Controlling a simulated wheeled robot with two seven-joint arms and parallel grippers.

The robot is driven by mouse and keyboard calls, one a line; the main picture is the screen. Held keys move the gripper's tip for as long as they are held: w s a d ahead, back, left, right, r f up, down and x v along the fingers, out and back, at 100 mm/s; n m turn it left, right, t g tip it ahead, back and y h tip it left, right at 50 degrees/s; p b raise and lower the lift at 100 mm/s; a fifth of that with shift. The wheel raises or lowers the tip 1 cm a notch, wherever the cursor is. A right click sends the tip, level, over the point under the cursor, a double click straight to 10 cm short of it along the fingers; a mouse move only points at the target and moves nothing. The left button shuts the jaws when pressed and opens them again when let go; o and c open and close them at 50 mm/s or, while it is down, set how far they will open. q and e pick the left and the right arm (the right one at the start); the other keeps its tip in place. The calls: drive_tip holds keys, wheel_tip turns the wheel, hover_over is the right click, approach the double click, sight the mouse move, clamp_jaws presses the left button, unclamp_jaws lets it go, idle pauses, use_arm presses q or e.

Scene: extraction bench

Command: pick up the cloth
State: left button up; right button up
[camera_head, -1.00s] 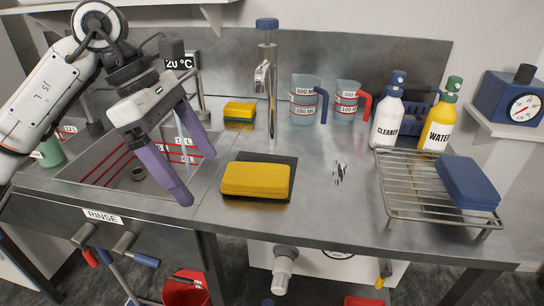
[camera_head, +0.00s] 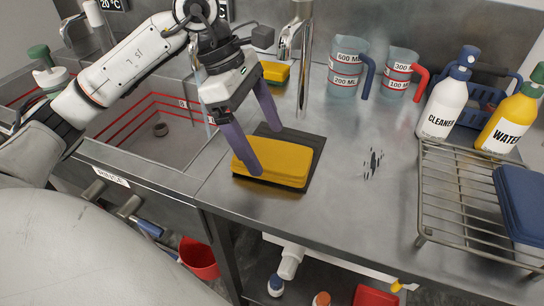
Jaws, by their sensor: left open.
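A yellow folded cloth (camera_head: 285,165) lies flat on a dark mat (camera_head: 316,148) on the steel bench top. My left gripper (camera_head: 266,150) is open, its purple fingers pointing down at the left part of the yellow cloth. One finger overlaps the cloth's near left side and the other ends near its far edge. I cannot tell whether the fingers touch it. A blue folded cloth-like pad (camera_head: 522,200) lies on the wire rack at the right. My right gripper is out of view.
The sink (camera_head: 150,130) is left of the mat. A faucet (camera_head: 300,45), yellow sponge (camera_head: 275,72) and two measuring jugs (camera_head: 345,75) (camera_head: 398,78) stand behind. A cleaner bottle (camera_head: 445,103), water bottle (camera_head: 512,122) and wire rack (camera_head: 440,215) are at right.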

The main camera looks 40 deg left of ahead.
use_arm(q)
drive_tip(key=shift+x, duration=1.35)
drive_tip(key=c, duration=1.2)
drive_tip(key=shift+o, duration=0.2)
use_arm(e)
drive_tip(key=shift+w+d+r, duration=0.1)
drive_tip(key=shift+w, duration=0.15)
use_arm(q)
drive_tip(key=shift+r, duration=0.1)
drive_tip(key=shift+w+r, duration=0.1)
drive_tip(key=shift+r, duration=0.4)
drive_tip(key=shift+v, duration=1.2)
drive_tip(key=s+a+b, duration=0.2)
drive_tip(key=a+b, duration=0.1)
drive_tip(key=a, duration=0.5)
drive_tip(key=s+a+b, duration=0.3)
drive_tip(key=a, duration=0.5)
drive_tip(key=shift+s+a, duration=0.15)
drive_tip(key=shift+s, duration=0.05)
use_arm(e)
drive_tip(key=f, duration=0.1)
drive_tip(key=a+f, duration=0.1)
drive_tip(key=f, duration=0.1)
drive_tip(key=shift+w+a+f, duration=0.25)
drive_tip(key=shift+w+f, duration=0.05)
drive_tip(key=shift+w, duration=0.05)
use_arm(q)
drive_tip(key=shift+r, duration=0.1)
